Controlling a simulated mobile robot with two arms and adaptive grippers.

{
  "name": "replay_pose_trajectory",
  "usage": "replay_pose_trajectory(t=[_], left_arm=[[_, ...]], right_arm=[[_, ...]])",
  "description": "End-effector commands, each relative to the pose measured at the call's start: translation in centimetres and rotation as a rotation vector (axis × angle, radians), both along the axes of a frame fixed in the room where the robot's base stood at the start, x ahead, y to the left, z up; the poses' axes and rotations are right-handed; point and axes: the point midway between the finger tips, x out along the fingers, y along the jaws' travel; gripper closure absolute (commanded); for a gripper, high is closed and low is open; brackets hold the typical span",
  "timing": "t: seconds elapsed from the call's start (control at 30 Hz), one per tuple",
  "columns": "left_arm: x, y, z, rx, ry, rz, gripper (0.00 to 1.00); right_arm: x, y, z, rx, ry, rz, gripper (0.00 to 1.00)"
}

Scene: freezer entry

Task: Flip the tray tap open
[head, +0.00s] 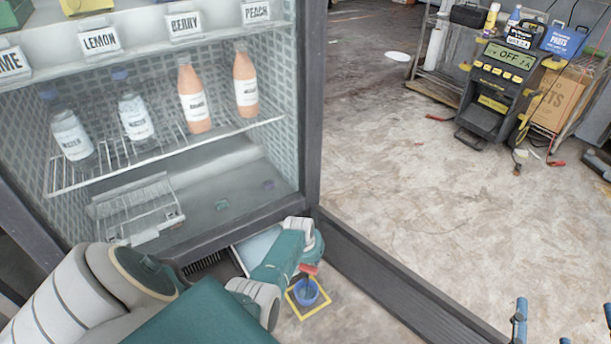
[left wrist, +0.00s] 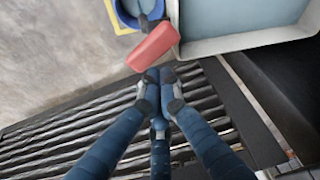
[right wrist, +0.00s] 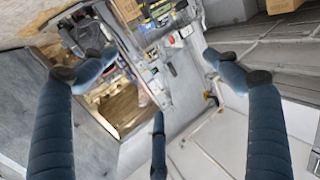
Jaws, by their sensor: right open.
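The tray (head: 257,246) is a pale shallow pan low at the freezer's front, partly covered by my left arm in the head view. In the left wrist view its light rim (left wrist: 250,40) is at the top right. The red tap lever (left wrist: 153,46) lies at a slant by the tray's corner; it also shows in the head view (head: 309,268). My left gripper (left wrist: 160,76) has its fingertips together, empty, right beside the lever's near end; I cannot tell whether they touch. My right gripper (right wrist: 160,70) is open and empty, away from the tray.
A blue cup (head: 306,293) stands on a yellow-outlined floor square below the lever. The freezer holds bottles (head: 196,98) on a wire rack. A dark sill (head: 400,285) runs along the floor to the right. A dark machine (head: 492,95) stands far right; the floor between is mostly clear.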

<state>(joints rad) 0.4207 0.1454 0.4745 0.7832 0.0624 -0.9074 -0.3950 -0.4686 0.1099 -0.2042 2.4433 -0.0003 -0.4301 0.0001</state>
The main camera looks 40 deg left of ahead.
Motion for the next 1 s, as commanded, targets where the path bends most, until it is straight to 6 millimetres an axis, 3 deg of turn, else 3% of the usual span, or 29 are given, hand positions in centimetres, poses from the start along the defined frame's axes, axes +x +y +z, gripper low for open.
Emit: replay_pose_trajectory(t=[0.3,1.0], left_arm=[[-0.1,-0.1,0.0,0.001,0.001,-0.041,1.00],[-0.2,-0.3,0.0,0.000,0.001,-0.102,1.00]], right_arm=[[-0.4,-0.4,-1.9,-0.017,0.074,-0.008,0.12],[-0.7,-0.6,-3.5,-0.035,0.147,-0.010,0.12]])
